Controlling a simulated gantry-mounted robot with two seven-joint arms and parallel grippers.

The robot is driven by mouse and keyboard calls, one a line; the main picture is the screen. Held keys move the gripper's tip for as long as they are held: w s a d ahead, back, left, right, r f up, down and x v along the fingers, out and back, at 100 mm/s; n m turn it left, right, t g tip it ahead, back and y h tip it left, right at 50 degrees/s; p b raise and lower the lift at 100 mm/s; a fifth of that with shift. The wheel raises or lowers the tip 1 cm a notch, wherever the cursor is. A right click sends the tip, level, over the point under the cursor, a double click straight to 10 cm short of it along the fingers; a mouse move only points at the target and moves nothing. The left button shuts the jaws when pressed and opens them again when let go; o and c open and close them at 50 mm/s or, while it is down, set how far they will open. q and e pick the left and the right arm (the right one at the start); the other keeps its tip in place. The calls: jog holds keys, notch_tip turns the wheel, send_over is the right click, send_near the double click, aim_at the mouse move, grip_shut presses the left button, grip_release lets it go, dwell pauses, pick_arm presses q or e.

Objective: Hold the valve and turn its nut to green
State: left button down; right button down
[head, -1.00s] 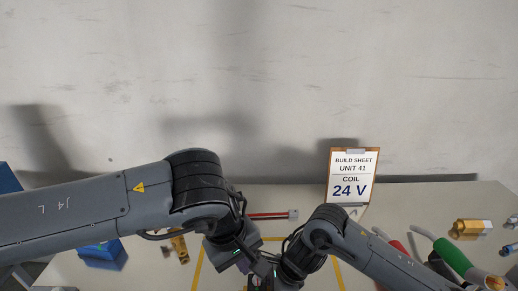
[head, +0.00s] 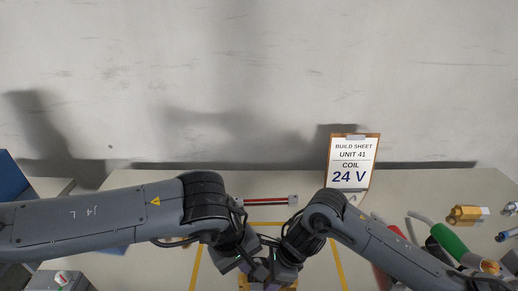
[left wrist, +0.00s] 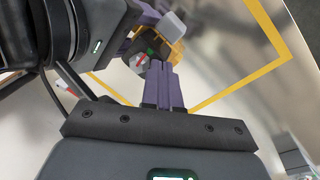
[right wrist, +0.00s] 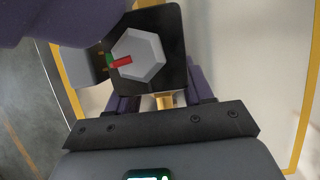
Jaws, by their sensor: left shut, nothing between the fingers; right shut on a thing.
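The valve shows in the right wrist view as a black block (right wrist: 176,40) with a grey hex nut (right wrist: 140,57) on its face. A red pointer lies on the nut, its outer end close beside a small green mark (right wrist: 110,58). My right gripper (right wrist: 163,94) is shut on the valve's brass part (right wrist: 165,100), below the block. In the left wrist view, my left gripper (left wrist: 163,68) is shut and empty, its tips just below the nut (left wrist: 141,63). I cannot tell whether they touch it. In the head view, the wrists hide most of the valve (head: 268,287).
A red bar (head: 266,201) lies behind the wrists. A green cylinder (head: 449,238) and brass fitting (head: 466,215) lie at the right. Yellow tape (head: 338,265) marks the central work area.

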pick_arm(q)
jog(key=shift+w+d, duration=0.25)
jog(key=shift+d, duration=0.1)
dwell(1.0)
jog(key=shift+w, duration=0.25)
pick_arm(e)
jog(key=shift+s+a, duration=0.1)
jog(key=shift+a, duration=0.05)
pick_arm(q)
jog(key=shift+a, duration=0.15)
jog(key=shift+s+a, duration=0.25)
jog(key=shift+r, duration=0.2)
jog(key=shift+w+d+v, duration=0.1)
jog(key=shift+d+v, duration=0.1)
jog(key=shift+v, duration=0.7)
jog(key=shift+w+d+v, duration=0.1)
jog(key=shift+d+v, duration=0.1)
jog(key=shift+v, duration=0.7)
jog(key=shift+w+d+v, duration=0.15)
jog(key=shift+v, duration=0.75)
jog(key=shift+r, duration=0.2)
pick_arm(e)
jog(key=shift+c, duration=1.8)
grip_release()
